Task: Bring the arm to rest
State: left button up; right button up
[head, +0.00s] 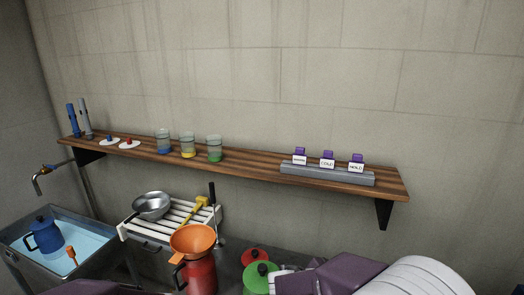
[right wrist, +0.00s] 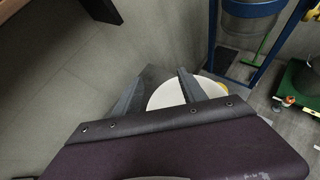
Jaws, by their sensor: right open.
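My right gripper (right wrist: 167,78) shows in the right wrist view as two dark grey fingers spread apart beyond a purple housing. It is open, with nothing between the fingertips. A white round thing (right wrist: 172,93) lies beyond them, partly hidden by the housing. In the head view my purple and white right arm (head: 345,275) comes in along the bottom right edge; its gripper is not clear there. A purple piece of my left arm (head: 85,288) shows at the bottom left edge, and the left gripper is out of sight.
A wooden shelf (head: 240,171) on the wall carries jars and a grey rack of purple-capped items. Below stand a sink (head: 92,243) with a blue jug, a white drainer (head: 180,218), and a red can with an orange funnel (head: 193,240). A blue frame (right wrist: 211,45) stands beyond the right gripper.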

jog(key=s+d+f+m+g+y, duration=0.2)
jog(key=s+d+f+m+g, duration=0.15)
jog(key=s+m, duration=0.2)
jog(key=s+d+f+m+g+y, duration=0.25)
jog(key=s+f+m, duration=0.2)
jog(key=s, duration=0.25)
jog(key=a+f+m+y, duration=0.2)
jog(key=a+m, duration=0.3)
jog(key=m, duration=0.1)
jog(key=s+a+f+m+t+y, duration=0.1)
jog(key=a+f+m+y, duration=0.1)
jog(key=a+m, duration=0.3)
jog(key=shift+m+y, duration=0.85)
jog(key=shift+m, duration=0.25)
jog(key=shift+a, duration=0.15)
